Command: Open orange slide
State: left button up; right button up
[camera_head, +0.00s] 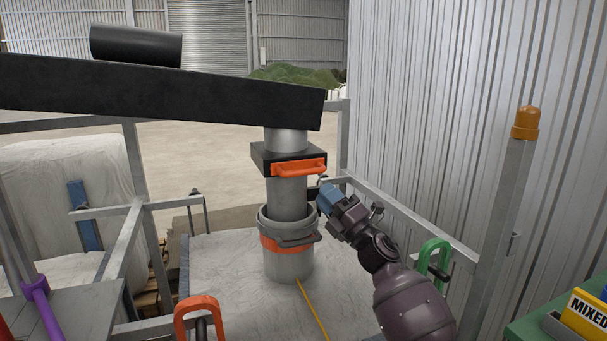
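The orange slide is a dark flat gate box (262,160) with an orange handle (300,168) on its front right. It sits around a grey vertical pipe (287,198) under a black sloping chute. My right gripper (317,192) comes in from the lower right. Its tip is just below and right of the orange handle, beside the pipe. It looks apart from the handle, and its fingers are too small and dark to tell open from shut. My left gripper is not in view.
Below the pipe stands a grey canister (288,262) with an orange band and dark clamp. Metal rails (405,222) and a post with an orange lamp (525,122) stand right. A green handle (432,257) is near my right arm. An orange loop (198,308) is at the bottom.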

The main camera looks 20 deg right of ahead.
aim_at(304, 173)
jog(key=x, duration=0.8)
jog(key=shift+w+a, duration=0.1)
jog(key=shift+w, duration=0.1)
grip_shut()
